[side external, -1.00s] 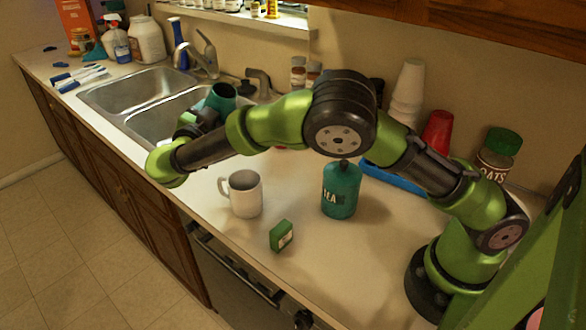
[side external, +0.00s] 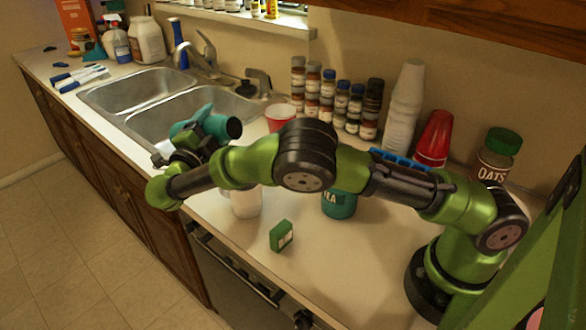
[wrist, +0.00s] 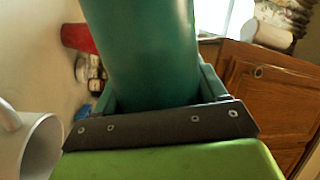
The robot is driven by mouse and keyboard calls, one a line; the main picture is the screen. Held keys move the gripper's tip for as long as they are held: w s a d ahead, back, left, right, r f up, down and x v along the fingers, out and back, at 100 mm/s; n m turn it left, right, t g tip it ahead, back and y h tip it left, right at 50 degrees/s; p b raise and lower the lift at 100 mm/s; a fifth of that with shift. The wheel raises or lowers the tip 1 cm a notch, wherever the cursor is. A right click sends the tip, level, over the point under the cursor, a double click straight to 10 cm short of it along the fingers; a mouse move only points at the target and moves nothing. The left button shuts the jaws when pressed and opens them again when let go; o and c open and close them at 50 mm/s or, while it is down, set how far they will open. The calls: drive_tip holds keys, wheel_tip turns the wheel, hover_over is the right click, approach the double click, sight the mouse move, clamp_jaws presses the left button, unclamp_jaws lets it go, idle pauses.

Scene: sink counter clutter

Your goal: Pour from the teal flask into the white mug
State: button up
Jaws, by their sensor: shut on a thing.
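The teal flask (side external: 190,128) is in my gripper (side external: 198,138), which is shut around it, above the counter edge by the sink. The flask lies nearly level, with its dark open mouth toward the right. It fills the upper middle of the wrist view (wrist: 145,50), between the fingers. The white mug (side external: 246,203) stands upright on the counter, lower and to the right of the flask. My forearm hides its upper part and handle. The mug's rim and handle also show at the left of the wrist view (wrist: 42,150). No liquid is visible.
A teal TEA canister (side external: 340,204) and a small green box (side external: 281,236) stand right of the mug. A red cup (side external: 280,118), several spice jars (side external: 327,98), stacked white cups (side external: 404,110) and an oats jar (side external: 496,156) line the back. The double sink (side external: 145,88) is behind the flask.

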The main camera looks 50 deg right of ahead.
sight(232, 120)
drive_tip(key=shift+f+m+h, duration=0.4)
drive_tip(key=shift+f+m, duration=0.75)
drive_tip(key=shift+m, duration=0.45)
idle(0.3)
drive_tip(key=shift+r, duration=0.1)
drive_tip(key=shift+r+n, duration=0.6)
drive_tip(key=shift+n, duration=0.2)
drive_tip(key=r+n, duration=0.1)
drive_tip(key=n, duration=0.1)
drive_tip(key=r+n+y, duration=0.1)
drive_tip(key=n, duration=0.1)
drive_tip(key=r+n+y, duration=0.1)
drive_tip(key=shift+s+d+r+n, duration=0.1)
drive_tip(key=shift+s+r+n, duration=0.25)
drive_tip(key=shift+n, duration=0.05)
drive_tip(key=shift+s+r+n, duration=0.25)
drive_tip(key=shift+r+n, duration=0.05)
drive_tip(key=shift+n, duration=0.5)
drive_tip(key=n, duration=0.1)
drive_tip(key=s+n, duration=0.1)
drive_tip(key=n, duration=0.1)
drive_tip(key=shift+s+d+r+y, duration=0.15)
drive_tip(key=shift+s+r+y, duration=0.1)
drive_tip(key=shift+y, duration=0.15)
drive_tip(key=s+n, duration=0.1)
drive_tip(key=s+n+g, duration=0.1)
drive_tip(key=s+f+n, duration=0.1)
drive_tip(key=n, duration=0.1)
drive_tip(key=shift+d+g+y, duration=0.3)
drive_tip(key=shift+y, duration=0.1)
